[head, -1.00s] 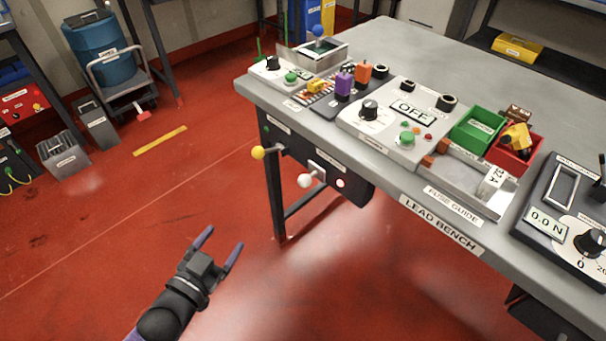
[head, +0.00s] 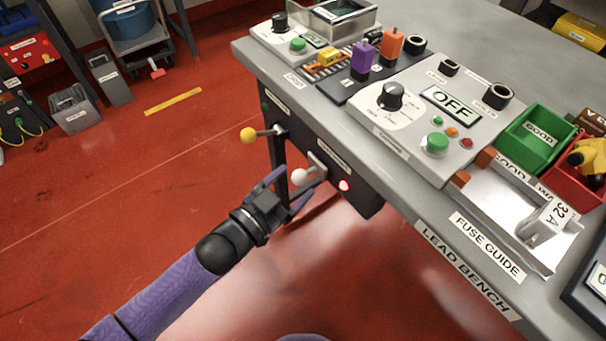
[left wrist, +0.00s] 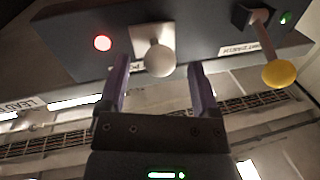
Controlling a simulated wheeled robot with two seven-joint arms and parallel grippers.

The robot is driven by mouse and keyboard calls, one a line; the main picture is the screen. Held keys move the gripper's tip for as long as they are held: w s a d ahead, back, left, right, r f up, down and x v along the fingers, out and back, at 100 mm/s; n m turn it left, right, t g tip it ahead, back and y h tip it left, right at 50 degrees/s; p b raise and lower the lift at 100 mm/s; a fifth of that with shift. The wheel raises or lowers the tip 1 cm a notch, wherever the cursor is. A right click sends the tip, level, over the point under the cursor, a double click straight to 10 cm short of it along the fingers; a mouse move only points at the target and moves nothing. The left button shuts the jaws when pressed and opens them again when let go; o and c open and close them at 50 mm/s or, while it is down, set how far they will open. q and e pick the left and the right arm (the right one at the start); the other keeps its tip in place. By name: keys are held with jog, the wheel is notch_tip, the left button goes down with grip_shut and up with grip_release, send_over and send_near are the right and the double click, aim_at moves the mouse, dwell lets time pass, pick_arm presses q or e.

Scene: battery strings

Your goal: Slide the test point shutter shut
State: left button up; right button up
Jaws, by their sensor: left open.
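The test point shutter is a pale plate (head: 317,166) with a white ball knob (head: 299,176), on the dark panel (head: 362,200) under the bench's front edge. A lit red lamp (head: 344,186) is to its right. My left gripper (head: 296,184) is open at the knob, one finger on each side of it in the picture. In the left wrist view the knob (left wrist: 159,60) shows between the fingertips (left wrist: 159,78), with a gap on both sides; whether they reach past it I cannot tell. My right gripper is not in view.
A yellow ball lever (head: 248,135) sticks out of the panel left of the knob, with a green lamp by it in the left wrist view (left wrist: 286,18). The bench top (head: 400,205) overhangs the panel. The red floor (head: 130,190) left of the bench is mostly clear.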

aim_at(306, 174)
pick_arm(q)
jog(key=shift+b+x, duration=0.3)
jog(key=shift+x, duration=1.15)
grip_shut()
dwell(0.3)
